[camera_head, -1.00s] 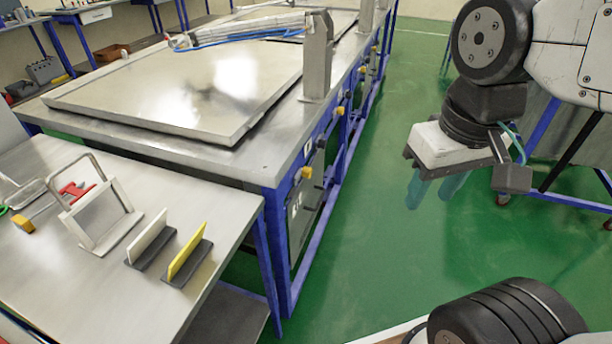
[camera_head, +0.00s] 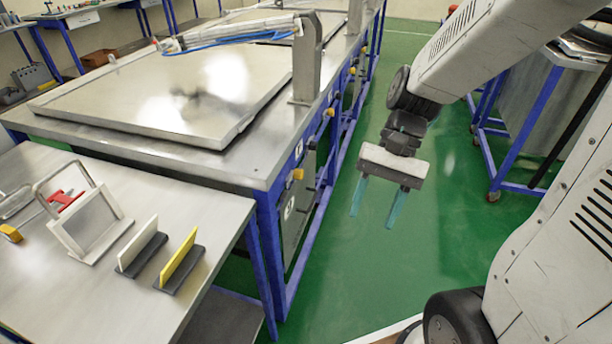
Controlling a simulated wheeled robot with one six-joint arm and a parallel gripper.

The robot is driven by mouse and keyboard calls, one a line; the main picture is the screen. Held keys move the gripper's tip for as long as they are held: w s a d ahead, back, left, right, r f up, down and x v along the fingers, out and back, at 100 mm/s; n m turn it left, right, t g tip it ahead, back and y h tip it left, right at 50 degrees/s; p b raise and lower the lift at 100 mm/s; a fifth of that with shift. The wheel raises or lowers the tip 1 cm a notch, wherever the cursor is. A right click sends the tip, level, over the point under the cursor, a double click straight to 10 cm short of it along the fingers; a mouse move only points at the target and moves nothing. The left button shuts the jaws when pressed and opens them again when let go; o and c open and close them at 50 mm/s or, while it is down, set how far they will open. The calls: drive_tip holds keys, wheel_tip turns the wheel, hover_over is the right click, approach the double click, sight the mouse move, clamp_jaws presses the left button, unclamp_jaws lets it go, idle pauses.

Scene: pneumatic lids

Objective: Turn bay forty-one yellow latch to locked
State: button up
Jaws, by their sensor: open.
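Yellow latches sit along the blue-framed side of the long steel bench. The nearest yellow latch (camera_head: 296,174) is by the front corner, another yellow latch (camera_head: 329,112) is further back, and more lie beyond. The bay numbers are too small to read, so I cannot tell which is bay forty-one. My gripper (camera_head: 373,216) hangs over the green floor aisle, right of the nearest latch and apart from it. Its two teal fingers point down, spread and empty.
The steel bench (camera_head: 240,165) carries a large flat lid (camera_head: 150,95) and an upright bracket (camera_head: 306,65). A side table (camera_head: 75,285) at lower left holds white and yellow plates in stands. A blue-legged cart (camera_head: 520,150) stands right. The aisle floor is clear.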

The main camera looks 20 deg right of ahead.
drive_tip(key=w+a+f+m+y, duration=0.2)
drive_tip(key=w+f+m+y, duration=0.4)
drive_tip(key=w+f+m, duration=0.15)
drive_tip(key=m+t+y, duration=0.3)
drive_tip(key=m+t, duration=1.2)
drive_tip(key=m, duration=0.8)
approach(302, 175)
drive_tip(key=w, duration=0.1)
drive_tip(key=shift+n, duration=0.25)
drive_tip(key=x, duration=0.8)
drive_tip(key=shift+a+f, duration=0.2)
drive_tip(key=shift+a, duration=0.1)
drive_tip(key=c, duration=1)
